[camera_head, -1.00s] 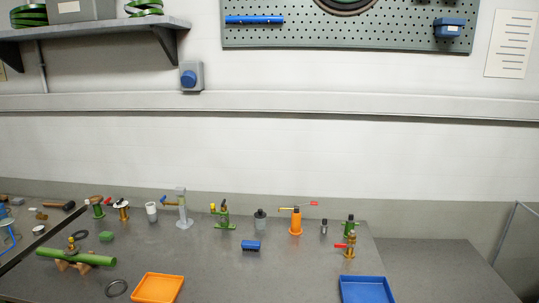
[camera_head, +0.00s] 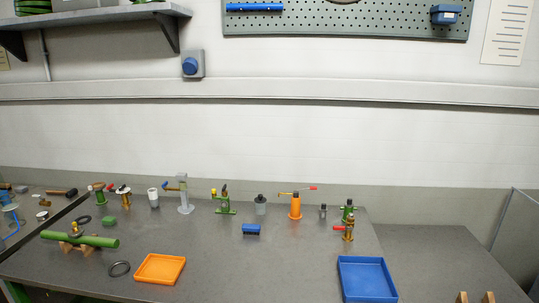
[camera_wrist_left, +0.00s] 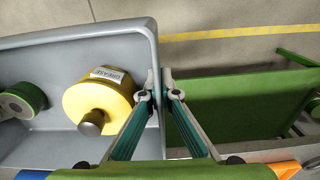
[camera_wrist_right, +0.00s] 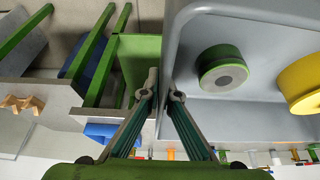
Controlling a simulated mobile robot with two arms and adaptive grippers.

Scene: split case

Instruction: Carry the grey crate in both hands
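The grey crate shows in the left wrist view (camera_wrist_left: 60,42) and in the right wrist view (camera_wrist_right: 245,22); the head view does not show it. Inside it lie a yellow round container (camera_wrist_left: 98,100) with a label and a green roll (camera_wrist_right: 222,68) with a grey centre. My left gripper (camera_wrist_left: 160,94) has a fingertip on each side of one crate wall and looks shut on it. My right gripper (camera_wrist_right: 165,94) likewise pinches a crate wall between its fingertips. Neither gripper shows in the head view.
The grey workbench (camera_head: 200,240) bears an orange tray (camera_head: 160,268), a blue tray (camera_head: 366,280), a green pipe (camera_head: 80,240) on wooden blocks and several valves. Clear bench lies between the trays. Wooden pegs (camera_head: 475,297) stand at the bottom right. A shelf (camera_head: 100,16) and pegboard hang above.

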